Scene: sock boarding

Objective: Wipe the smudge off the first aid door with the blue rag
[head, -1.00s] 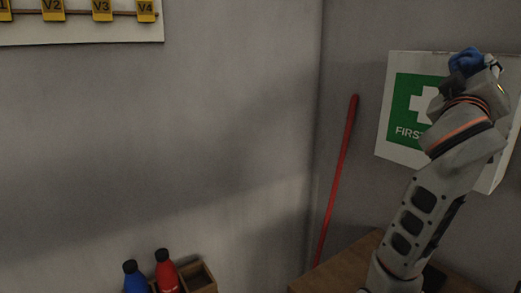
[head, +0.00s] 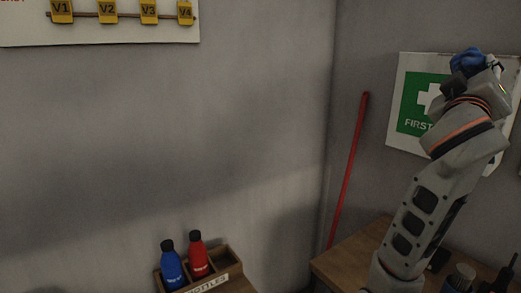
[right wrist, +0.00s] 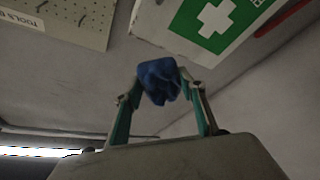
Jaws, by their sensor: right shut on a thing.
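The white first aid box (head: 409,72) hangs on the wall at the right of the head view, with a green panel and white cross on its door. It also shows at the top of the right wrist view (right wrist: 215,22). My right gripper (right wrist: 160,90) is shut on the bunched blue rag (right wrist: 159,80). In the head view the blue rag (head: 466,62) is at the upper right, in front of the box's upper part. I cannot tell whether the rag touches the door. My right arm hides much of the door, and I see no smudge. My left gripper is out of view.
A red pole (head: 348,170) leans in the corner beside the box. A wooden bench (head: 345,258) with dark items stands below my right arm. A wooden bottle crate (head: 232,262) holds a blue bottle (head: 171,268) and a red bottle (head: 197,256). A yellow-tag board (head: 120,34) hangs upper left.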

